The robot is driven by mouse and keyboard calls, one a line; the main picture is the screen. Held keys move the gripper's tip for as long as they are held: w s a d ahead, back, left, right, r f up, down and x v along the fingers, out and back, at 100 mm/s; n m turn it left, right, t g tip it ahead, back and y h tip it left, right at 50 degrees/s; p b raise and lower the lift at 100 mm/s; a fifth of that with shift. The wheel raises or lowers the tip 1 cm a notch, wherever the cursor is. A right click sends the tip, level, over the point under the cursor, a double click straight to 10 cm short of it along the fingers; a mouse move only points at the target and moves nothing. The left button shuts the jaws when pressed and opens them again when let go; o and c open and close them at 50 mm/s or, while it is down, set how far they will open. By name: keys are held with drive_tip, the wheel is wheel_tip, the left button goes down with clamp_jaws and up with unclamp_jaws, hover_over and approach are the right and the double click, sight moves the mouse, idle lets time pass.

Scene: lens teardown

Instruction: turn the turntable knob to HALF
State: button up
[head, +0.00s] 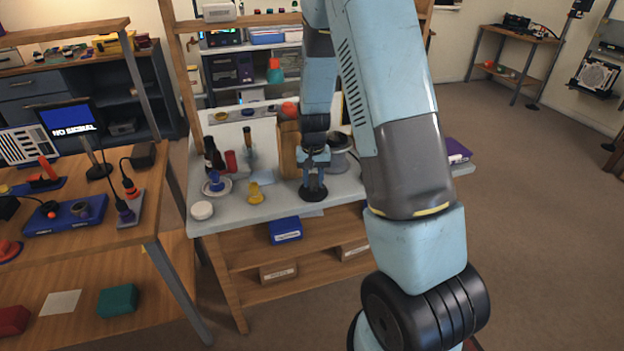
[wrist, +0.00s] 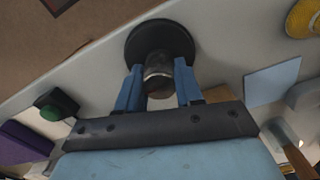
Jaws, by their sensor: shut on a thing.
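In the wrist view a dark round base (wrist: 130,47) stands on the pale bench top, with a short metallic knob (wrist: 158,72) on it. My gripper (wrist: 158,82) has its blue fingers on either side of the knob and is shut on it. In the head view my gripper (head: 314,182) points down at the bench, over the dark round base (head: 314,195). I cannot read any HALF mark or pointer, so the knob's setting cannot be told.
On the bench a yellow piece (head: 255,193), a blue piece on a white dish (head: 215,184) and a dark bottle (head: 213,156) stand to the left. A wooden block (head: 289,150) is close behind my gripper. A green button box (wrist: 55,107) shows in the wrist view.

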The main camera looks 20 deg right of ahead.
sight(313, 175)
drive_tip(key=shift+w+r, duration=0.15)
drive_tip(key=shift+w, duration=0.15)
drive_tip(key=o, duration=1)
drive_tip(key=shift+s, duration=0.15)
drive_tip(key=shift+o, duration=0.2)
wheel_tip(313, 175, up, 14)
drive_tip(key=shift+f, duration=0.25)
